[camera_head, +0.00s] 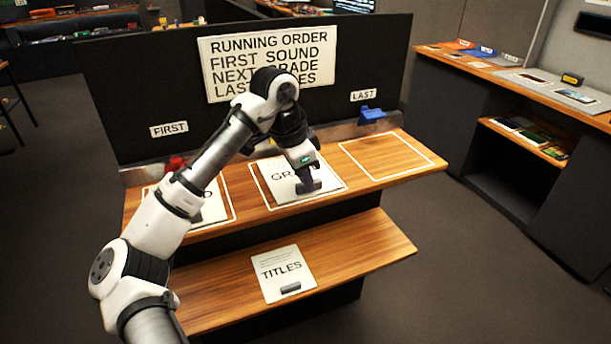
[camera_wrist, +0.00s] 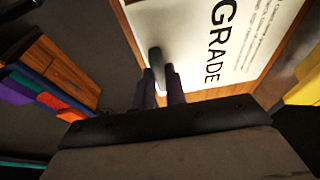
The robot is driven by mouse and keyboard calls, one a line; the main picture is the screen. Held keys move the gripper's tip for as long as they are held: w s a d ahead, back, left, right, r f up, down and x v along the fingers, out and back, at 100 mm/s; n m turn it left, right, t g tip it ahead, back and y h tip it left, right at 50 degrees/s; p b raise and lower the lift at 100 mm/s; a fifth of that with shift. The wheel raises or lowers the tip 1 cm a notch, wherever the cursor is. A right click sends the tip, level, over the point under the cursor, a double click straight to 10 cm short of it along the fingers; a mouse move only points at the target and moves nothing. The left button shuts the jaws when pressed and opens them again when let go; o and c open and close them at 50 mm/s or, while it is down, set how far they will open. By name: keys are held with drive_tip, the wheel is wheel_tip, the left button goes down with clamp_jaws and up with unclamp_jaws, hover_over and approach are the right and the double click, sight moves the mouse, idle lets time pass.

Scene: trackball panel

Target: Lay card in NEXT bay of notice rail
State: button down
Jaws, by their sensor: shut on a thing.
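The white GRADE card (camera_head: 279,191) lies flat, or very nearly so, in the white-outlined middle bay of the wooden notice rail (camera_head: 255,215). In the wrist view the card (camera_wrist: 262,35) shows its big black lettering. My gripper (camera_head: 307,187) is above the card's near right part, shut on the dark grip tab (camera_wrist: 156,58) of the card. The fingers (camera_wrist: 160,88) close around the tab in the wrist view. My arm hides the middle bay's own label and part of the sign. I cannot tell whether the card fully touches the rail.
The right bay (camera_head: 385,157) is empty. A sign (camera_head: 222,80) lists FIRST SOUND, NEXT GRADE. A blue item (camera_head: 371,115) stands behind the right bay.

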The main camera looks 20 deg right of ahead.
drive_tip(key=c, duration=1.4)
unclamp_jaws()
drive_tip(key=shift+c, duration=0.2)
drive_tip(key=b+v, duration=0.1)
drive_tip(key=v, duration=1.1)
drive_tip(key=shift+r, duration=0.1)
